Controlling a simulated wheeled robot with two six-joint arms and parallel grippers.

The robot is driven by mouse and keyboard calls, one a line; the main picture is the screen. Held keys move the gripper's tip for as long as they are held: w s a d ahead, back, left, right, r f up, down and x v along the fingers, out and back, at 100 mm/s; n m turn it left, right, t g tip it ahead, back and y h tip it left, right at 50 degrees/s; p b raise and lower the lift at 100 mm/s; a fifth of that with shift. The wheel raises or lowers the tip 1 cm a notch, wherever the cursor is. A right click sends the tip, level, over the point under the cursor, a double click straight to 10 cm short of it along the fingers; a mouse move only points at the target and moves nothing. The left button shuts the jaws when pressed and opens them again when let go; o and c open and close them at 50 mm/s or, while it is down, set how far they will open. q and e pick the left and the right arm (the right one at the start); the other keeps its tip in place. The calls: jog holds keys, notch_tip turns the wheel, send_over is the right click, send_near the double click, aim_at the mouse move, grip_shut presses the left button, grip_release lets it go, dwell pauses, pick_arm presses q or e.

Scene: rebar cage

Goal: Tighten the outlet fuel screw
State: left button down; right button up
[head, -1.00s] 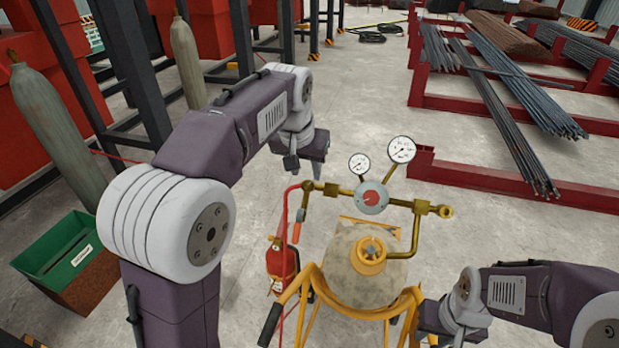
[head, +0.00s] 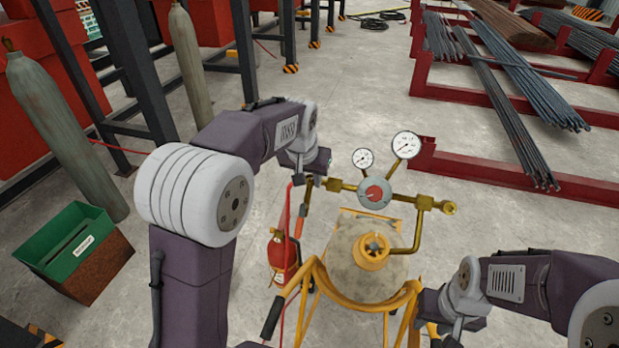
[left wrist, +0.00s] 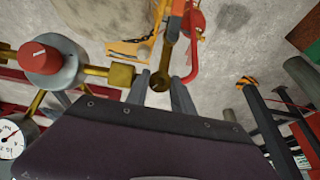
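The regulator (head: 375,193) has a red knob, two gauges and brass pipe arms. It sits above the grey cylinder (head: 352,262) on the yellow cart (head: 312,282). Its left brass arm (head: 340,186) leads toward the red hose outlet. My left gripper (head: 303,182) is over this outlet end and hides part of it. In the left wrist view, the two fingers of my left gripper (left wrist: 161,82) are apart, with the brass outlet fitting (left wrist: 159,78) between their tips. I cannot tell whether they touch it. My right gripper (head: 438,330) is low beside the cart; its fingertips are unclear.
A red extinguisher-like bottle (head: 283,256) hangs at the cart's left. A green-topped bin (head: 72,242) and tall grey cylinders (head: 62,135) stand at the left. Red racks with steel bars (head: 500,100) are at the back right. The floor between is clear.

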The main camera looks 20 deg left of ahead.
pick_arm(q)
jog(key=m+y, duration=0.1)
jog(key=m, duration=0.1)
jog(key=shift+d+m+y, duration=0.15)
jog(key=shift+m+y, duration=0.15)
jog(key=shift+m, duration=0.1)
jog(key=m+y+b, duration=0.1)
jog(key=m, duration=0.1)
jog(key=shift+d+f+m+t+b, duration=0.1)
jog(key=shift+f+m+t+b, duration=0.05)
jog(key=shift+m+t+b, duration=0.25)
jog(key=m+t+y+b, duration=0.1)
jog(key=m+y+b, duration=0.1)
jog(key=m+b, duration=0.1)
jog(key=shift+s+f+m, duration=0.1)
jog(key=shift+f+m, duration=0.05)
jog(key=shift+m, duration=0.25)
jog(key=shift+m+t+y+b, duration=0.6)
jog(key=shift+m+t+b, duration=0.4)
jog(key=shift+m+b, duration=0.95)
jog(key=shift+m, duration=0.25)
jog(key=c, duration=1.4)
grip_release()
jog(key=shift+o, duration=0.2)
jog(key=shift+d, duration=0.1)
jog(key=shift+s, duration=0.1)
